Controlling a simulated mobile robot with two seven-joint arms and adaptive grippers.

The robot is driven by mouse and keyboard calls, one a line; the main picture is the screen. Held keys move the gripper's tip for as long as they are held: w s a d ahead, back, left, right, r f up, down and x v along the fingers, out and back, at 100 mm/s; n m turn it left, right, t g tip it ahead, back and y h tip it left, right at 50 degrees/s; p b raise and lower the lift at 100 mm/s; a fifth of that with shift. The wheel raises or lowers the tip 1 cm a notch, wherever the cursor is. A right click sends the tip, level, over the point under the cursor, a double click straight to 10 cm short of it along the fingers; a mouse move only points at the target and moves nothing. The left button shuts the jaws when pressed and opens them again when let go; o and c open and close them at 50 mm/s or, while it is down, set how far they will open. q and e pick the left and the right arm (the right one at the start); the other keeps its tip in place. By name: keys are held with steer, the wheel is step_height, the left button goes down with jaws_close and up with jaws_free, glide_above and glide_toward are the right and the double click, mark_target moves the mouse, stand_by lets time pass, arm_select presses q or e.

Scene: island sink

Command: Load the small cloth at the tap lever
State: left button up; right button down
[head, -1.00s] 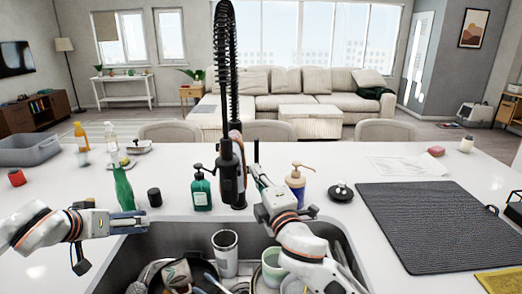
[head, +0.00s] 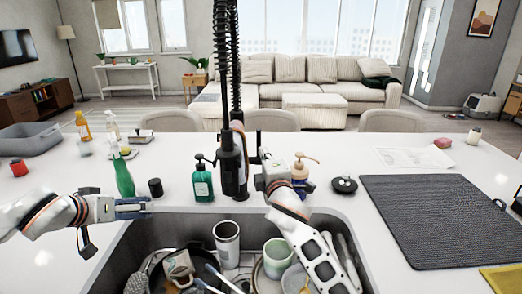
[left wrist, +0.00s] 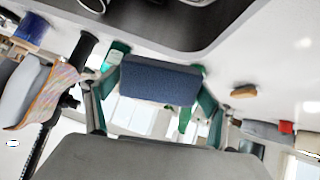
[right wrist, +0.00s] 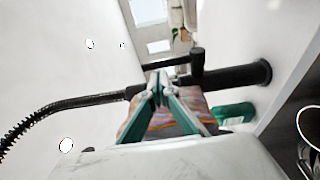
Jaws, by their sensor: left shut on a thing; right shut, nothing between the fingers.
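The small cloth (right wrist: 138,122), with a multicoloured pattern, shows behind the fingers of my right gripper in the right wrist view. It also hangs at the left of the left wrist view (left wrist: 45,95). My right gripper (right wrist: 158,84) is shut and empty, its tips close to the black tap lever (right wrist: 165,63). I cannot tell whether the cloth touches the lever. The black tap (head: 233,165) stands behind the sink. My left gripper (head: 140,207) is shut on a blue block (left wrist: 160,80), over the counter at the sink's left edge.
The sink below holds cups, including a green one (head: 278,255), and other dishes. A dark drying mat (head: 430,215) covers the counter at right.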

mark_target(260, 140)
arm_select(q)
step_height(260, 140, down, 4)
steer(key=shift+r+b, duration=0.2)
steer(key=shift+b, duration=1)
arm_select(e)
steer(key=w, duration=0.3)
steer(key=shift+w+a+f, duration=0.25)
steer(key=shift+a+f, duration=0.05)
steer(key=shift+a, duration=0.1)
steer(key=shift+w+a+r+b, duration=0.1)
steer(key=shift+w+r+b, duration=0.05)
steer(key=shift+w+b, duration=0.5)
arm_select(q)
steer(key=shift+f, duration=0.6)
arm_select(e)
steer(key=shift+w+r, duration=0.1)
